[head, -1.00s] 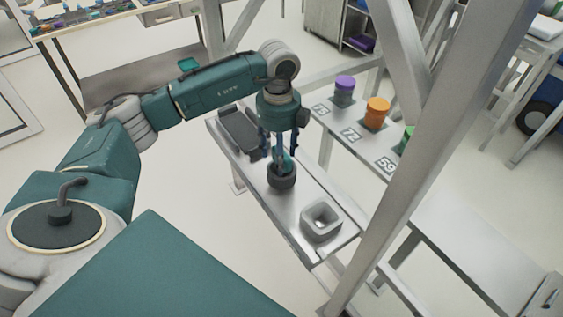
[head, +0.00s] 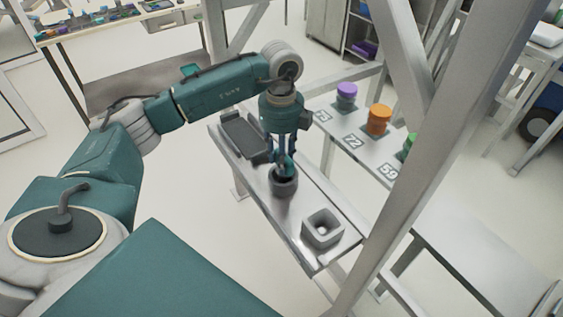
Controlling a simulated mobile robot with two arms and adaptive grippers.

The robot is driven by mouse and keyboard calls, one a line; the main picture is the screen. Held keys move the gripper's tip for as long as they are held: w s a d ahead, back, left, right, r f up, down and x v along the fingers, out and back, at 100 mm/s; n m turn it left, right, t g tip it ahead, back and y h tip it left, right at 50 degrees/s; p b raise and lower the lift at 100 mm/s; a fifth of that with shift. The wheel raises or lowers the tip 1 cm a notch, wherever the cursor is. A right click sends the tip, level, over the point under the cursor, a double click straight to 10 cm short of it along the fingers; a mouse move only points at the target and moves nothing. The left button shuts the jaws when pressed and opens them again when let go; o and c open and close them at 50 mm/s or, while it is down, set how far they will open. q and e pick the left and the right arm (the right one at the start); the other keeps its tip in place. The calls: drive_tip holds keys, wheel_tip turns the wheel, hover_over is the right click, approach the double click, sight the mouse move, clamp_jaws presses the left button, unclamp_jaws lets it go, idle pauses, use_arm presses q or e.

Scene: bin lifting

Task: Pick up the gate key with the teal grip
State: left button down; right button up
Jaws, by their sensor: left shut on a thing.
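The gate key's teal grip (head: 284,163) shows between the fingers of my left gripper (head: 285,158), which is shut on it. The key stands at a round dark grey holder (head: 284,184) on the narrow metal shelf (head: 301,208). The key's lower part is hidden by the holder's rim and the fingers, so I cannot tell whether it is still inside. My right gripper is not in view.
A square grey holder (head: 322,229) stands nearer on the shelf, and a dark tray (head: 244,136) lies at its far end. A metal post (head: 433,130) rises close on the right. Behind it, purple (head: 346,91), orange (head: 379,116) and green (head: 408,147) capped items stand on numbered places.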

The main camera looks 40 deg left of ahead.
use_arm(q)
wheel_tip(320, 180, up, 8)
drive_tip(key=shift+w+f+b, duration=0.1)
drive_tip(key=shift+f+b, duration=0.1)
drive_tip(key=shift+b, duration=0.85)
wheel_tip(320, 180, up, 11)
drive_tip(key=p, duration=0.2)
drive_tip(key=shift+r, duration=0.2)
wheel_tip(320, 180, up, 6)
drive_tip(key=p, duration=0.6)
drive_tip(key=shift+f, duration=0.1)
